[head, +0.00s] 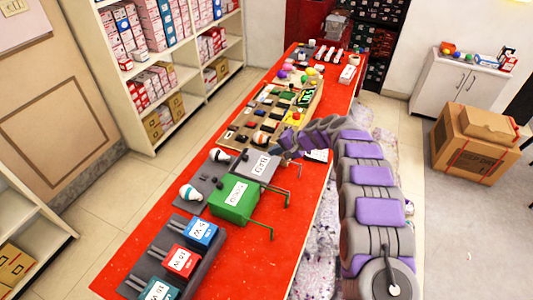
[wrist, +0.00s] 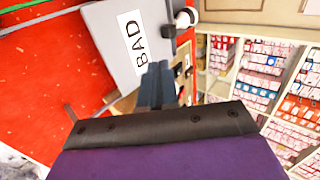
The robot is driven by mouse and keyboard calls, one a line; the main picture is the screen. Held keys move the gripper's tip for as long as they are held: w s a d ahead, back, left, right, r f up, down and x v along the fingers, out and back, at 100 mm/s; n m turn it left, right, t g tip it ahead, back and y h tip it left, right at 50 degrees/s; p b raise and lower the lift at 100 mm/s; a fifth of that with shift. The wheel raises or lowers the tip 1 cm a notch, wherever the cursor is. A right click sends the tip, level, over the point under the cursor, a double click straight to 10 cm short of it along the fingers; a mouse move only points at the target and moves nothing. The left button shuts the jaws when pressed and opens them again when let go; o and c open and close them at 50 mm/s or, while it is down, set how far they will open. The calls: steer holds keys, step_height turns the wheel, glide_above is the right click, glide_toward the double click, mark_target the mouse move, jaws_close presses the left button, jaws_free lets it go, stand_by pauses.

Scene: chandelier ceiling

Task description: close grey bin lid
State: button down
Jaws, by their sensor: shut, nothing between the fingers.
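The grey bin (head: 250,163), with a white "BAD" label, stands on the red table beyond the green bin. In the wrist view its flat grey labelled face (wrist: 105,30) fills the upper left. I cannot tell for sure whether this face is the lid or how far the lid is raised. My gripper (head: 281,153) is at the right side of the grey bin. In the wrist view my gripper's dark fingers (wrist: 157,80) are together and empty, close to the grey face's edge. Contact cannot be made out.
The green bin (head: 236,198) with handle rods sits in front of the grey bin. White bulbs (head: 190,193) lie at the left, and red, blue and teal boxes nearer. A board with small parts (head: 262,115) is behind. Shelves (head: 160,60) stand left of a clear floor strip.

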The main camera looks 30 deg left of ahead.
steer(key=y+b, duration=0.2)
glide_toward(248, 159)
steer(key=f, duration=0.1)
steer(key=a+f, duration=0.1)
steer(key=f+b, duration=0.1)
steer(key=f, duration=0.1)
steer(key=shift+s+a, duration=0.15)
steer(key=shift+a, duration=0.2)
steer(key=shift+s+a+r, duration=0.1)
steer(key=shift+a+r, duration=0.15)
steer(key=shift+a, duration=0.85)
steer(key=shift+a+f, duration=0.1)
steer(key=shift+a, duration=0.65)
